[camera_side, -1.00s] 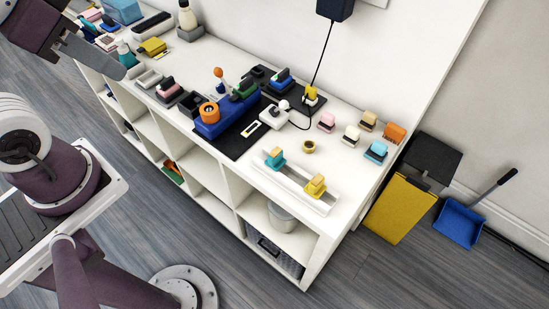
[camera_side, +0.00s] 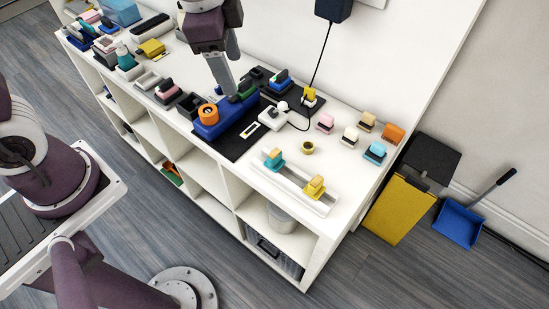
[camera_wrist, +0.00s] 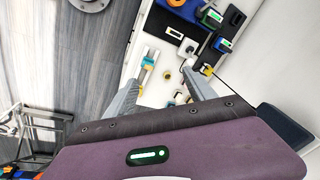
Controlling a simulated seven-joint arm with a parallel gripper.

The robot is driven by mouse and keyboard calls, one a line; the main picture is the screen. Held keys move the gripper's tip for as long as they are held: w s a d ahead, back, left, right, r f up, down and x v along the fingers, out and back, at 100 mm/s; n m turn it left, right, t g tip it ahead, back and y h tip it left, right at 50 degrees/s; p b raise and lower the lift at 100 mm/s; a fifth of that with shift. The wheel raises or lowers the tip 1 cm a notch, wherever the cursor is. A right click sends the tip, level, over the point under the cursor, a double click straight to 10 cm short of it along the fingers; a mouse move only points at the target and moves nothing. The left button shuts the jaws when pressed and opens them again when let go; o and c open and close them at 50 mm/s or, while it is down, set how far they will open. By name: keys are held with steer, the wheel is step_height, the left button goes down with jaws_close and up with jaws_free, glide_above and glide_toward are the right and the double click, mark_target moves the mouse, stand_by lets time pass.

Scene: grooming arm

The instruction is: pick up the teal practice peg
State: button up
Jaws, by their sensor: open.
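The teal practice peg (camera_side: 275,159) stands upright at the left end of a long white rail (camera_side: 290,177) on the shelf top. A yellow peg (camera_side: 314,187) stands near the rail's other end. In the wrist view the teal peg (camera_wrist: 148,63) is small, on the rail between the finger lines, nearer the left finger. My gripper (camera_side: 232,90) is left of the peg and appears above the black mat and blue fixture. Its fingers are spread wide in the wrist view (camera_wrist: 160,77), with nothing held between them. The fingertips are partly unclear in the side view.
The blue fixture (camera_side: 208,127) with an orange ring, a white puck (camera_side: 271,118) and a yellow plug (camera_side: 309,95) with a cable stand near my gripper. A yellow ring (camera_side: 307,147) and several coloured blocks (camera_side: 375,152) lie right of them. The wall is behind.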

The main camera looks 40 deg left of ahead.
mark_target(274, 154)
steer(key=w+d+f+m, duration=0.1)
steer(key=d+f+m, duration=0.1)
steer(key=f, duration=0.3)
steer(key=w+d+f+m+g, duration=0.1)
steer(key=w+d+f+m, duration=0.1)
steer(key=f, duration=0.3)
steer(key=w+d+f+m+g, duration=0.1)
steer(key=w+d+f+m, duration=0.1)
steer(key=f, duration=0.3)
steer(key=shift+f, duration=0.25)
steer(key=shift+m, duration=0.7)
steer(key=f, duration=0.6)
steer(key=s+f, duration=0.1)
steer(key=f, duration=0.3)
steer(key=shift+d+f, duration=0.1)
steer(key=shift+d, duration=0.3)
jaws_close()
